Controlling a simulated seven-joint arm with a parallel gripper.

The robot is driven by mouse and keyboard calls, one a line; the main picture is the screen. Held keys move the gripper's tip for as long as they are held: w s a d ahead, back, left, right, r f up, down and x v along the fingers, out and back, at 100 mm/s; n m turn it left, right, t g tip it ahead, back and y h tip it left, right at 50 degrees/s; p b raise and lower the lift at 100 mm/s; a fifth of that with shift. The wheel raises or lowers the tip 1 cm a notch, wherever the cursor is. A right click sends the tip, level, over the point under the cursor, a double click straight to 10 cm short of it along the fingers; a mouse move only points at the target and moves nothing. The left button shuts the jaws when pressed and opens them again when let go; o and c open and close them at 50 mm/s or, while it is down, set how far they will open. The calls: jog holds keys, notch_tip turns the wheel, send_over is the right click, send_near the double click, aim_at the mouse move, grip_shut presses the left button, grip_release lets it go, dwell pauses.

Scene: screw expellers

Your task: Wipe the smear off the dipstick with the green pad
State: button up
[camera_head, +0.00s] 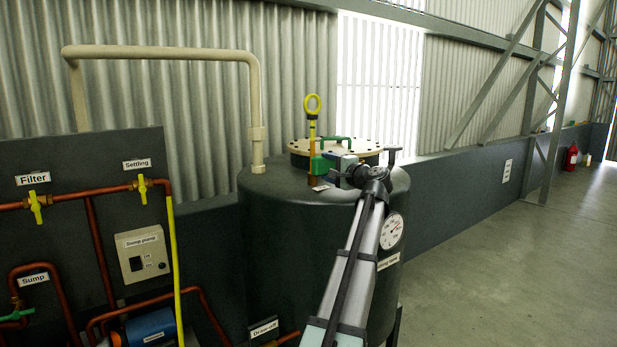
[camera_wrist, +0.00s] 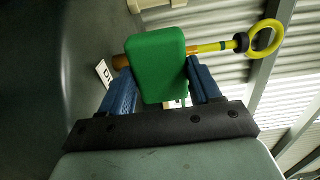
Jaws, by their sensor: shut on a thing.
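The dipstick (camera_head: 312,128) stands upright at the top of the dark tank, its yellow ring handle uppermost. Its ring (camera_wrist: 265,38) also shows at the right of the wrist view. A brownish stretch of the stick shows just above the green pad (camera_head: 319,164); I cannot tell whether this is the smear. My gripper (camera_head: 335,165) is shut on the green pad, with a blue finger on either side of it in the wrist view (camera_wrist: 160,72). The pad is at the stick's lower part and hides some of it. Whether they touch is unclear. A brown part (camera_wrist: 121,62) shows beyond the pad's left edge.
The tank (camera_head: 275,230) has a round pale lid (camera_head: 365,150) with a green handle, close behind my gripper. A gauge (camera_head: 391,231) is on its front. A beige pipe (camera_head: 255,100) rises at left. Air above the tank is open.

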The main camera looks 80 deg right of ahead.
jog(key=shift+s+d+r, duration=0.1)
jog(key=shift+s+r, duration=0.15)
jog(key=shift+s, duration=0.2)
jog(key=shift+x, duration=2.95)
jog(key=shift+x, duration=1)
jog(key=shift+s+d+f, duration=0.1)
jog(key=shift+s+d, duration=1.3)
jog(key=shift+s, duration=0.05)
jog(key=shift+d, duration=0.1)
jog(key=shift+w, duration=0.1)
jog(key=shift+w+a, duration=1.35)
jog(key=shift+w, duration=0.3)
jog(key=shift+c, duration=0.4)
